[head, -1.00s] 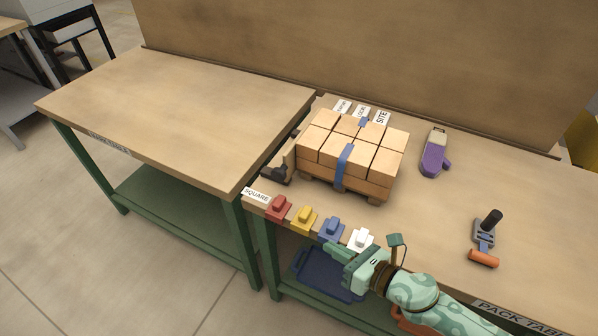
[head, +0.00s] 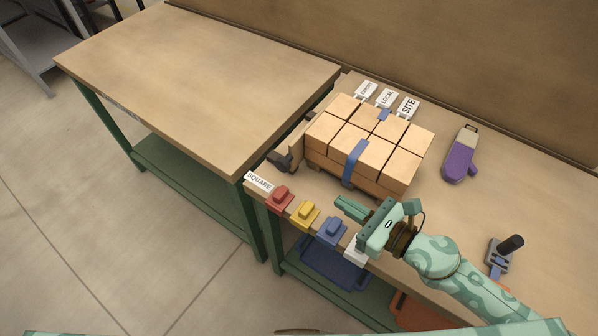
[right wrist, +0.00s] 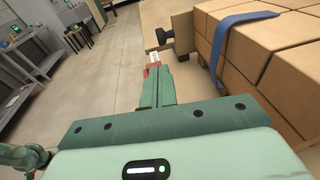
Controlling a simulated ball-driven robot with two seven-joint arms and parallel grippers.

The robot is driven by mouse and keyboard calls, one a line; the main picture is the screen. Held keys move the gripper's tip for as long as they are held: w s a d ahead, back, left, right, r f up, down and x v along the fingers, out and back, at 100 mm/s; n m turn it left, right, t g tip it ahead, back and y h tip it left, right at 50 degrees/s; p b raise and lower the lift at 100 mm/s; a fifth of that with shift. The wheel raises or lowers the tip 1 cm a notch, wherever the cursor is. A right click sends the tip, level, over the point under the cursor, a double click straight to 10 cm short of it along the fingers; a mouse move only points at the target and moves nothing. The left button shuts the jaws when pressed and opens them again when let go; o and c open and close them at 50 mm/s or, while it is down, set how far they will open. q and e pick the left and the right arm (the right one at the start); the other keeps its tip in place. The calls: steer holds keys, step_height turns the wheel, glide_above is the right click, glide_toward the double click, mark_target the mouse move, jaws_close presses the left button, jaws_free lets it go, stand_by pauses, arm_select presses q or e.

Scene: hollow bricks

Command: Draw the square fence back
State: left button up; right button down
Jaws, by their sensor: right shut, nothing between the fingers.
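The square fence (head: 297,142) is an upright tan board at the left end of the brick stack (head: 365,140), with a dark handle (head: 284,163) on its outer side. The right wrist view also shows the fence (right wrist: 184,32) and its dark handle (right wrist: 164,37). A "SQUARE" label (head: 259,182) lies on the table's front left corner. My right gripper (head: 341,205) is shut and empty, in front of the stack, to the right of the handle and apart from it. Its closed fingers (right wrist: 152,72) point toward the handle side. My left gripper is out of view.
Red (head: 280,199), yellow (head: 304,214), blue (head: 331,231) and white (head: 354,250) blocks line the front edge. A blue strap (head: 355,163) wraps the stack. White tags stand behind it. A purple mitt (head: 461,155) lies right. The left table (head: 200,80) is bare.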

mark_target(282, 166)
steer(key=shift+w+a, duration=0.3)
steer(key=shift+w, duration=0.1)
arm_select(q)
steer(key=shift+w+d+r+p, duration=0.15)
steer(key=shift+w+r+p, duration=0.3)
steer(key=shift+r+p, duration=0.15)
arm_select(e)
steer(key=x, duration=1.3)
steer(key=shift+s, duration=0.1)
